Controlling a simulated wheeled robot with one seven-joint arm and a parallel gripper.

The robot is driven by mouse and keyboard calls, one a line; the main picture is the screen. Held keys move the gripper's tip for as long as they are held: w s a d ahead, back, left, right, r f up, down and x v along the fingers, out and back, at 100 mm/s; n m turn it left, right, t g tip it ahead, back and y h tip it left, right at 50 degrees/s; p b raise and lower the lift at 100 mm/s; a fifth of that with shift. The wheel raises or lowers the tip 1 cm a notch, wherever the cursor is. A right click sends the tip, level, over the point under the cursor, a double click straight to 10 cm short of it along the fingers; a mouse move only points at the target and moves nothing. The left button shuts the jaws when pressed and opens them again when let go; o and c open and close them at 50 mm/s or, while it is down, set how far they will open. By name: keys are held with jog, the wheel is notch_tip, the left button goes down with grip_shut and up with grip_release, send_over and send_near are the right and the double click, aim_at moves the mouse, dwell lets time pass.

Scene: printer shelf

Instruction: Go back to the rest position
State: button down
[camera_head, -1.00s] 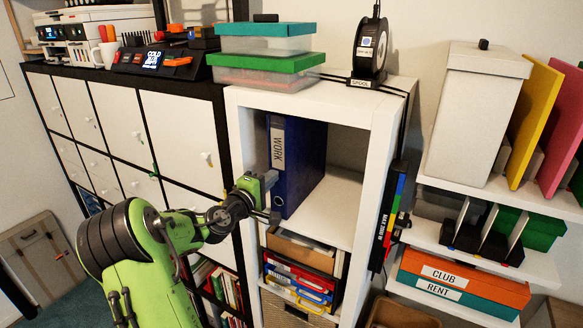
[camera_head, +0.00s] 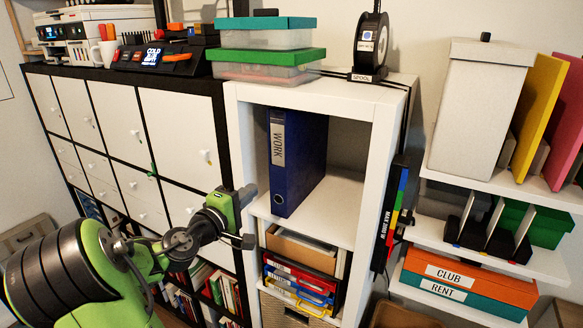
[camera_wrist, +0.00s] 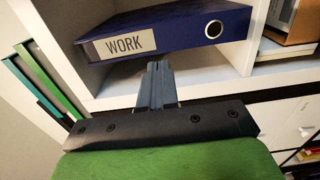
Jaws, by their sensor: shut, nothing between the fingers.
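My gripper (camera_head: 246,220) is in front of the white shelf, at its left edge, below and left of the blue WORK binder (camera_head: 297,165). In the wrist view my gripper (camera_wrist: 157,70) is shut with its fingers together and nothing between them. The binder (camera_wrist: 185,32) lies across the top of that view, with its WORK label and ring hole showing. It stands upright in the open compartment of the white shelf (camera_head: 385,140). My gripper appears apart from it.
Below the binder sit a cardboard box (camera_head: 300,250) and red and blue trays (camera_head: 300,280). A power strip (camera_head: 398,212) hangs on the shelf's right side. A black-framed cabinet (camera_head: 135,140) with white doors is at the left. Orange CLUB box (camera_head: 465,275) is at the right.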

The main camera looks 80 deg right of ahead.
jog(key=shift+v, duration=1)
